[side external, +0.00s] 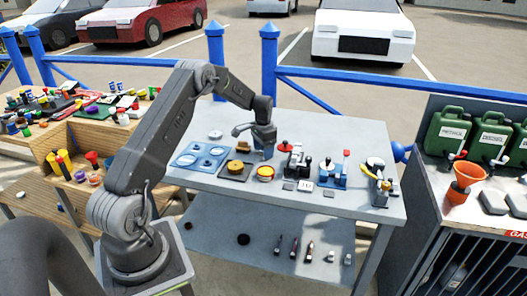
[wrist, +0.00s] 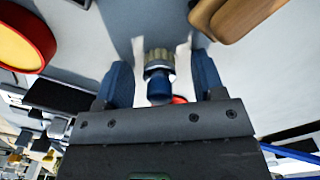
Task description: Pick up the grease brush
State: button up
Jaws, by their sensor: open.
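The grease brush (wrist: 158,65), with a short grey-tan bristle head and a dark blue handle, shows between my fingers in the wrist view. My gripper (wrist: 161,70) is open, with one blue finger on each side of the brush and a visible gap at both sides. In the side view my gripper (side external: 265,150) points down low over the back part of the grey table (side external: 340,203). I cannot make out the brush there, and the lower end of its handle is hidden by the gripper body in the wrist view.
A red-rimmed yellow tin (side external: 265,173) and a dark tray with a brown piece (side external: 240,168) stand close in front. A blue panel with round discs (side external: 201,155) lies to the left. Several small lever devices (side external: 335,170) stand to the right. The table's front strip is clear.

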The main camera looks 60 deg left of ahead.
jog(key=shift+c, duration=0.2)
jog(key=c, duration=1)
jog(key=shift+r, duration=0.15)
notch_tip(320, 180, up, 4)
jog(key=shift+s+a+r, duration=0.1)
jog(key=shift+r, duration=0.05)
jog(key=s+a+r, duration=0.1)
jog(key=s+r, duration=0.1)
jog(key=s, duration=0.1)
jog(key=s+a+r, duration=0.2)
jog(key=s, duration=0.1)
jog(key=s+a+r, duration=0.2)
jog(key=s, duration=0.2)
jog(key=shift+s+a+r, duration=0.1)
jog(key=shift+r, duration=0.15)
